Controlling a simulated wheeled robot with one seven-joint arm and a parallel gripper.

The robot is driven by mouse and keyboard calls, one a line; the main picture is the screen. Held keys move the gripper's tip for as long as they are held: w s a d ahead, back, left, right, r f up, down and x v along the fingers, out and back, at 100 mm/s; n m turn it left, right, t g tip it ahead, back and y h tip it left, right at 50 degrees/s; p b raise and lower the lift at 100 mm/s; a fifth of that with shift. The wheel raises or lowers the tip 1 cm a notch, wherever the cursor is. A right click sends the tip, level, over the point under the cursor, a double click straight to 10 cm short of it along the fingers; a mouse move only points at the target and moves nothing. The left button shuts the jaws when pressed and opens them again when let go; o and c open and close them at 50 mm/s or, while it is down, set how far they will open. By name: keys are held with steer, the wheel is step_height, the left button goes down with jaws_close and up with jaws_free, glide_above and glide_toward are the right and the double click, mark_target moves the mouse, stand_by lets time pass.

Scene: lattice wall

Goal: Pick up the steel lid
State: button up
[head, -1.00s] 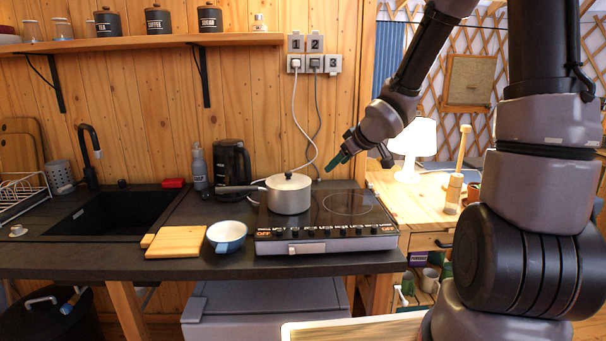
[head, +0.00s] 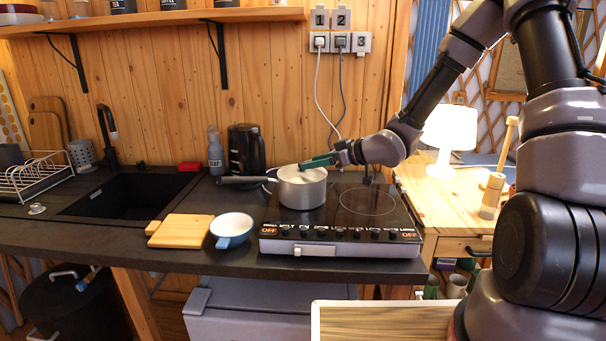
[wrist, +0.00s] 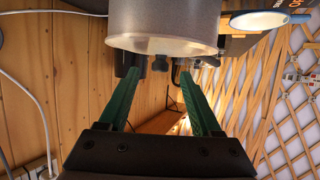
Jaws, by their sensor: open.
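The steel lid (head: 294,174) sits on the steel saucepan (head: 302,193) at the left of the hob. My gripper (head: 305,163) is just above the lid, reaching in from the right, and hides part of it. In the wrist view the scene is upside down, with the pan (wrist: 163,18) at the top and the lid (wrist: 165,46) below it. A small dark knob (wrist: 160,64) shows between the two green fingers (wrist: 160,76). The fingers are apart, one on each side of the knob, and hold nothing.
The hob (head: 340,231) has a free ring to the right of the pan. The pan's dark handle (head: 243,180) points left. A lit lamp (head: 449,132) is at right.

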steer(key=x, duration=0.5)
jaws_close()
steer(key=shift+r, duration=0.15)
